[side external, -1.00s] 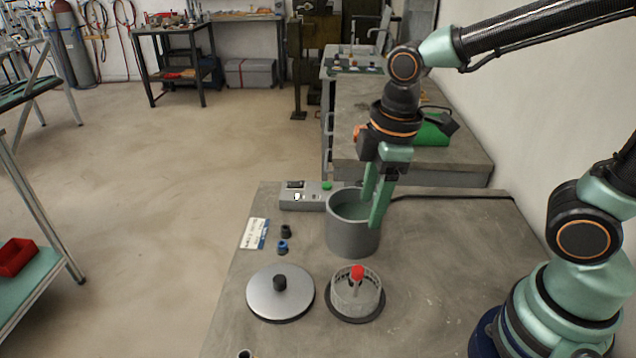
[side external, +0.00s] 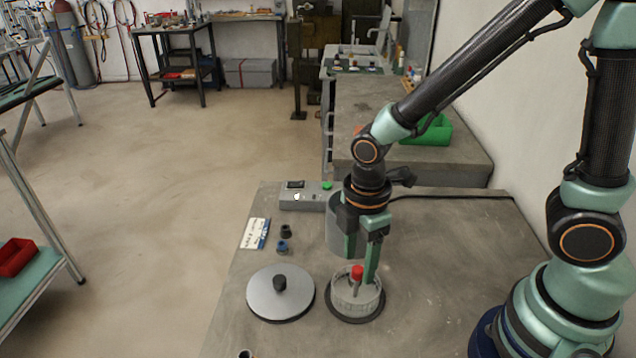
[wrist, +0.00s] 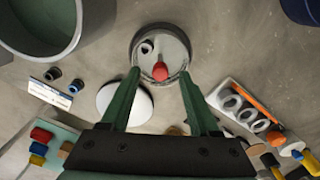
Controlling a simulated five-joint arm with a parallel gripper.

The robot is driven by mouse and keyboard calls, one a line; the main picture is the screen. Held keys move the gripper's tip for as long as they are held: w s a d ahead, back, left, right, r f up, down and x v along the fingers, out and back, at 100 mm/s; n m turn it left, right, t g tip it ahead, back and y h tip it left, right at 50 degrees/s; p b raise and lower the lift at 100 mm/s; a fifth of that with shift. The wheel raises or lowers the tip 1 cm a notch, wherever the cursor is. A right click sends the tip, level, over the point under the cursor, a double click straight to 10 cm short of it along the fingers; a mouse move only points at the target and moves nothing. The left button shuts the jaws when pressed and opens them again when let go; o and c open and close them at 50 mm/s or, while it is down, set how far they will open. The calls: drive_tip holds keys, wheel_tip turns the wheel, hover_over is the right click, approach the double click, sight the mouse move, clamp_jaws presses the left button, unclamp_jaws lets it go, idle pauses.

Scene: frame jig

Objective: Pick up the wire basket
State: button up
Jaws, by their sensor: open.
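The wire basket (side external: 346,300) is a low, round, pale grey cage with an upright red-tipped handle (side external: 357,272). It stands on a dark round base on the bench, right of the silver lid. In the wrist view the basket (wrist: 172,48) is at the top middle, with the red tip (wrist: 160,71) near its lower edge and a small ring-like part (wrist: 147,47) inside it. My gripper (side external: 361,268) is open and points down just over the basket. In the wrist view its fingertips (wrist: 160,75) are on either side of the red tip, with nothing held.
A silver lid (side external: 263,298) with a black knob lies left of the basket. A grey pot (side external: 334,237) stands close behind my gripper. A control box (side external: 300,200), a label card and small fittings lie farther back. A tray of rings (wrist: 237,103) shows in the wrist view.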

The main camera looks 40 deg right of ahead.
sight(359, 268)
drive_tip(key=shift+d+f, duration=0.1)
drive_tip(key=shift+f, duration=2.1)
drive_tip(key=shift+c, duration=0.4)
clamp_jaws()
drive_tip(key=shift+r, duration=0.2)
wheel_tip(359, 268, up, 21)
drive_tip(key=shift+r, duration=0.1)
